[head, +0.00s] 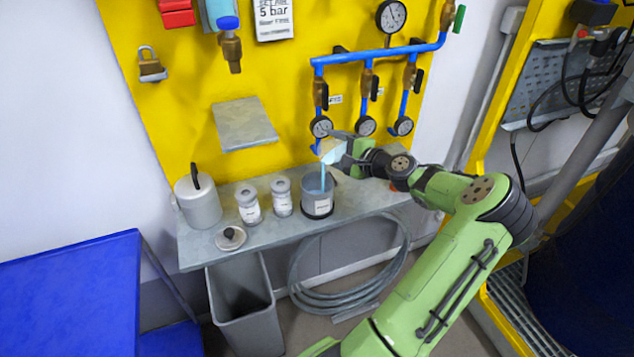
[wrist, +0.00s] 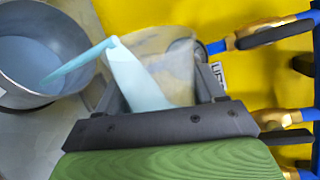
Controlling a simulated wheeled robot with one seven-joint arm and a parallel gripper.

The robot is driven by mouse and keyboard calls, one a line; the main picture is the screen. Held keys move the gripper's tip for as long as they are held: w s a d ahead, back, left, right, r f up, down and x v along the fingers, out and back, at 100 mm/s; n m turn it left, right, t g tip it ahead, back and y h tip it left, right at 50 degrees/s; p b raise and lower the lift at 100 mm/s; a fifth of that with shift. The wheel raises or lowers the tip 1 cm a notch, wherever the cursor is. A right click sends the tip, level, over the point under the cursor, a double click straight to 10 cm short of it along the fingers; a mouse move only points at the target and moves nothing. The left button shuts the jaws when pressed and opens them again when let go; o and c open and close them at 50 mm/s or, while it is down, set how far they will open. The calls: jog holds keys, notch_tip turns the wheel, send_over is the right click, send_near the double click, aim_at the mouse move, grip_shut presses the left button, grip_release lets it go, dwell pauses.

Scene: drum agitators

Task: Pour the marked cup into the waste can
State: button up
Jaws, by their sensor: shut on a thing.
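My gripper (head: 350,158) is shut on a clear cup (head: 333,150) above the shelf. The cup is steeply tilted to the left, and a pale blue stream (head: 323,177) runs from its lip. The stream falls into an open grey can (head: 317,206) with a white label. In the wrist view the cup (wrist: 178,62) sits between my two fingers (wrist: 158,92), with pale blue liquid along its lower side. The can (wrist: 80,22) at upper left holds a pool of blue liquid where the stream lands. I cannot make out a mark on the cup.
Two lidded jars (head: 248,207) (head: 281,197) and a grey canister (head: 198,205) stand left of the can on the shelf (head: 350,205). A loose lid (head: 230,238) lies at the front. A floor bin (head: 243,305) stands below. Gauges and blue pipes (head: 385,50) are behind my gripper.

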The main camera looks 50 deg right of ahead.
jog(key=shift+w+a+r+n+b, duration=0.1)
jog(key=shift+a+r+n+b, duration=0.2)
jog(key=shift+a+n, duration=0.25)
dwell(0.7)
jog(key=shift+f+n+h+b, duration=0.4)
jog(key=shift+n+b, duration=0.35)
jog(key=shift+b, duration=0.35)
dwell(0.5)
jog(key=shift+a+r, duration=0.15)
dwell(0.3)
